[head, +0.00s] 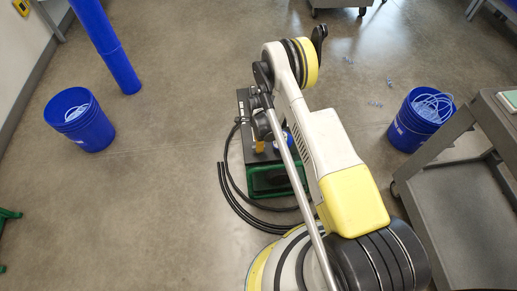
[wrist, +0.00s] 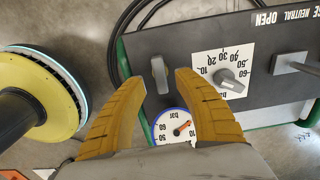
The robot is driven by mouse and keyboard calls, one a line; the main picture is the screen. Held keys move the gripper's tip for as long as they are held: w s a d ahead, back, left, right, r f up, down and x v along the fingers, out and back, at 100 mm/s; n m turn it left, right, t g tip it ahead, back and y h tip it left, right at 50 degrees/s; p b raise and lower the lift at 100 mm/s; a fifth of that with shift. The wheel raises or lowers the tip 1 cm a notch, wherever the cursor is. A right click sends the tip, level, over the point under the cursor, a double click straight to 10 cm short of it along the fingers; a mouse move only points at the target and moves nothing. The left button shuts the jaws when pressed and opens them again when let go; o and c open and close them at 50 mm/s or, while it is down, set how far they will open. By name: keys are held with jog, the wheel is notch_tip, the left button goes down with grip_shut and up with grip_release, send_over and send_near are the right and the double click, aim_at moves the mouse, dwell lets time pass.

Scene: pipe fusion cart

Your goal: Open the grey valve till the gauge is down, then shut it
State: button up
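In the wrist view my gripper (wrist: 160,79) is open, its two yellow fingers apart. A grey valve handle (wrist: 159,74) stands upright in the picture between the fingertips, with a gap on both sides. The round blue-rimmed gauge (wrist: 177,126) with a red needle lies just below the handle, partly covered by my right finger and the gripper body. The needle's exact reading is too small to tell. In the head view the dark panel and green frame of the unit (head: 272,184) show behind my arm, which hides much of them.
On the panel, a grey knob (wrist: 231,81) on a white numbered plate sits right of my right finger. A grey lever (wrist: 290,64) stands further right, near an OPEN label. Black hoses (head: 232,190) lie on the floor. Blue buckets (head: 80,121) and a grey cart (head: 455,205) stand apart.

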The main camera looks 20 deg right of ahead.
jog(key=shift+f+b, duration=0.4)
jog(key=shift+f, duration=1.1)
grip_shut()
